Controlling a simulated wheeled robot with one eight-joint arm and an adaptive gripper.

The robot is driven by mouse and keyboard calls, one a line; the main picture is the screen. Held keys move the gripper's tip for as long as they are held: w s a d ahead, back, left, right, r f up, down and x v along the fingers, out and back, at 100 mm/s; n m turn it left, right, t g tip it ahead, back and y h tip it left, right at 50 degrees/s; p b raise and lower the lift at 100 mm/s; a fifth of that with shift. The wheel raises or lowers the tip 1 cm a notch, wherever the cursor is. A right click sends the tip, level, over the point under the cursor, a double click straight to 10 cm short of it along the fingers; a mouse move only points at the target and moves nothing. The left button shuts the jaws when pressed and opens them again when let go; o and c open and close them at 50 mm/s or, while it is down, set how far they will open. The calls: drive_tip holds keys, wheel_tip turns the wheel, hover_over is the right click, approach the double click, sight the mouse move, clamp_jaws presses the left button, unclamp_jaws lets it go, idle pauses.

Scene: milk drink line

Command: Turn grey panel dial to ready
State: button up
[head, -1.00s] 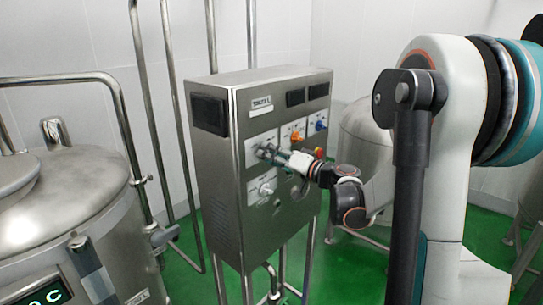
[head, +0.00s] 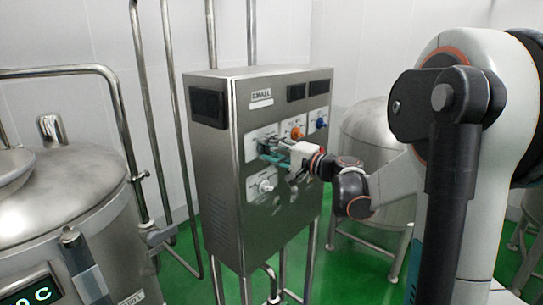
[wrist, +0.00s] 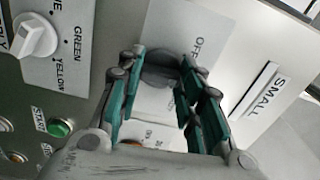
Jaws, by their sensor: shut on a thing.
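The grey panel dial (wrist: 160,68) shows in the wrist view between the fingers of my gripper (wrist: 161,75). It sits on a pale plate (wrist: 185,25) with the word OFF beside it. The teal finger pads are on either side of the dial, and my gripper is shut on it. Other markings on the plate are hidden or unreadable, so I cannot tell the dial's setting. In the head view my gripper (head: 268,152) is at the upper left plate on the front of the steel cabinet (head: 215,165), and its fingers hide most of the dial.
A white selector knob (wrist: 36,38) marked GREEN and YELLOW sits below the dial. An orange knob (head: 296,133) and a blue knob (head: 320,123) are to its right. A green START button (wrist: 60,128) is nearby. Steel tanks stand left (head: 75,200) and behind right (head: 365,140).

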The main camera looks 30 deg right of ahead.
drive_tip(key=shift+m+b, duration=1.7)
drive_tip(key=shift+m, duration=3.2)
drive_tip(key=o, duration=1.1)
drive_tip(key=shift+c, duration=0.2)
drive_tip(key=v, duration=1.2)
